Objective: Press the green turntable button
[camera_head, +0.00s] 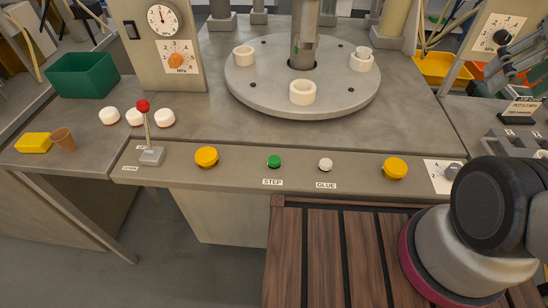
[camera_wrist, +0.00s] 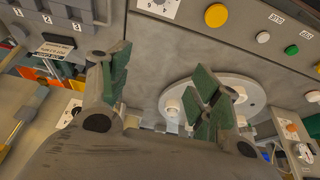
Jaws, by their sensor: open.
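The green button (camera_head: 274,162) sits on the front panel above the STEP label, between a large yellow button and a small white button. It also shows in the wrist view (camera_wrist: 292,50) near the right edge. The round grey turntable (camera_head: 275,98) lies behind the panel with white ring holders on it. In the wrist view the turntable (camera_wrist: 255,96) is partly hidden by a finger. My gripper (camera_wrist: 160,72) has its green-padded fingers spread and nothing between them. It stays apart from the green button, over the right side of the bench in the head view.
Beside the green button are the white GLUE button (camera_head: 325,164) and yellow buttons (camera_head: 206,157) and (camera_head: 395,168). A red-knobbed lever (camera_head: 148,130) stands at the left. A slatted wooden surface (camera_head: 335,255) lies in front. A gauge post (camera_head: 155,45) rises behind.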

